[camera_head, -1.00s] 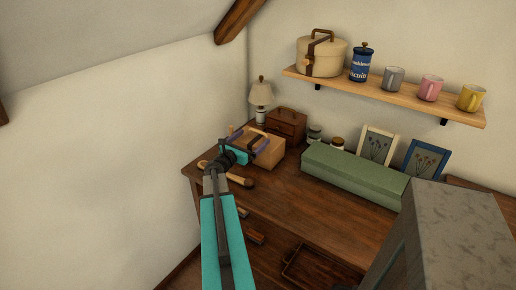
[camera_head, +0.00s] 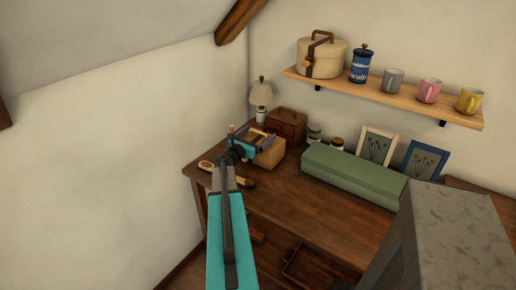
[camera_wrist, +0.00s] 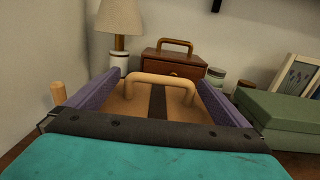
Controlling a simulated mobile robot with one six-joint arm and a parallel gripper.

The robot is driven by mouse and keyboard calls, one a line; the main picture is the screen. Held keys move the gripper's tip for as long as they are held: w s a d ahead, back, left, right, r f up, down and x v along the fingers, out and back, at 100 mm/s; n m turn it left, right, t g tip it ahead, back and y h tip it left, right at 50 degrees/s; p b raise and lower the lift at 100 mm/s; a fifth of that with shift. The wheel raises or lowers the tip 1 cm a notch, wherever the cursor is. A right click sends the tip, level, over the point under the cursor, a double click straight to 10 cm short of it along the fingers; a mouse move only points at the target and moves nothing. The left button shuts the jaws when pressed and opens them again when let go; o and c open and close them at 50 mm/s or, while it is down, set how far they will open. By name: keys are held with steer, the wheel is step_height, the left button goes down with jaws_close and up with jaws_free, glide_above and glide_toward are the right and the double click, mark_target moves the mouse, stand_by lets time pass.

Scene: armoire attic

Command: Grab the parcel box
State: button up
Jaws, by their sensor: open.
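The parcel box (camera_head: 271,153) is a tan box with a dark stripe and a light wooden loop handle on top. It sits on the dark wooden desk, towards its left back corner. In the wrist view the parcel box (camera_wrist: 182,113) lies centred between my fingers. My gripper (camera_head: 255,139) is open above and around the top of the box. In the wrist view the two purple-padded fingers of my gripper (camera_wrist: 154,85) stand left and right of the box and handle. Whether they touch its sides I cannot tell. The near side of the box is hidden by my gripper.
A small wooden chest (camera_head: 287,123) and a lamp (camera_head: 261,95) stand just behind the box. A brush (camera_head: 240,179) lies in front. Jars (camera_head: 314,134), a long green box (camera_head: 350,174) and picture frames (camera_head: 376,146) are to the right. The desk front (camera_head: 300,205) is clear.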

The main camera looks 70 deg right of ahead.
steer(key=shift+c, duration=0.4)
steer(key=c, duration=1.8)
steer(key=shift+r, duration=0.2)
